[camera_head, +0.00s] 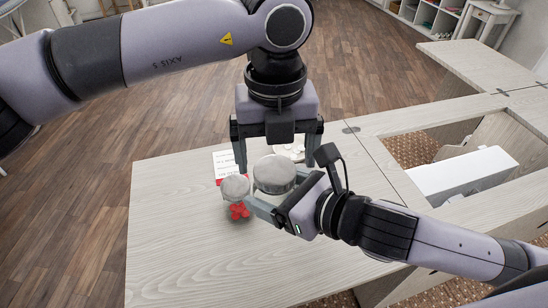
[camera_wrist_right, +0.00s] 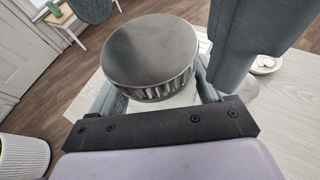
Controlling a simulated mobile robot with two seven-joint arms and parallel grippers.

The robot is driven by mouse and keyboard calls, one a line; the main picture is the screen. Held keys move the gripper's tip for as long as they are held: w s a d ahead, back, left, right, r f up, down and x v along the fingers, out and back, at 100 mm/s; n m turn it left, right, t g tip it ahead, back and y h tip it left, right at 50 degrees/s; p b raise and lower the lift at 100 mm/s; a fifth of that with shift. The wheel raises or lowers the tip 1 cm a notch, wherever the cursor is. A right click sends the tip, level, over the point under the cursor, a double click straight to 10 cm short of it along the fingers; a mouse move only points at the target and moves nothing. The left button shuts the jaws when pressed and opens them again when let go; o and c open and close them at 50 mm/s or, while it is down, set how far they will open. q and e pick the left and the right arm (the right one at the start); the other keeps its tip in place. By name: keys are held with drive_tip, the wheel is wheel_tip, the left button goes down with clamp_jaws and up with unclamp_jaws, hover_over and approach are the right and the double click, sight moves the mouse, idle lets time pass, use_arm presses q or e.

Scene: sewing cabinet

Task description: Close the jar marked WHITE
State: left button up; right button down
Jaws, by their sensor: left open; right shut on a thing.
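A jar with a wide grey metal lid (camera_head: 274,172) stands on the pale wood table. The lid sits on its top, and it fills the middle of the right wrist view (camera_wrist_right: 150,50). My right gripper (camera_head: 272,190) is shut on the jar's body, below the lid. My left gripper (camera_head: 277,163) points down over the lid, open, with one finger on each side and apart from it as far as I can tell. One left finger shows at the right wrist view's upper right (camera_wrist_right: 252,40). No WHITE marking is readable; the jar's contents are mostly hidden.
A smaller grey-lidded jar (camera_head: 235,187) with red pieces (camera_head: 239,211) stands close on the left. A printed card (camera_head: 226,161) lies behind it. A dish with white pieces (camera_wrist_right: 265,64) is behind the held jar. The table's left and front (camera_head: 175,240) are clear.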

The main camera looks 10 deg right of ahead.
use_arm(q)
wheel_tip(320, 180, up, 3)
drive_tip(key=shift+f, duration=0.2)
drive_tip(key=shift+c, duration=0.2)
drive_tip(key=shift+a+r+n, duration=0.1)
drive_tip(key=shift+r+n, duration=0.9)
drive_tip(key=shift+r, duration=0.7)
drive_tip(key=shift+f, duration=4)
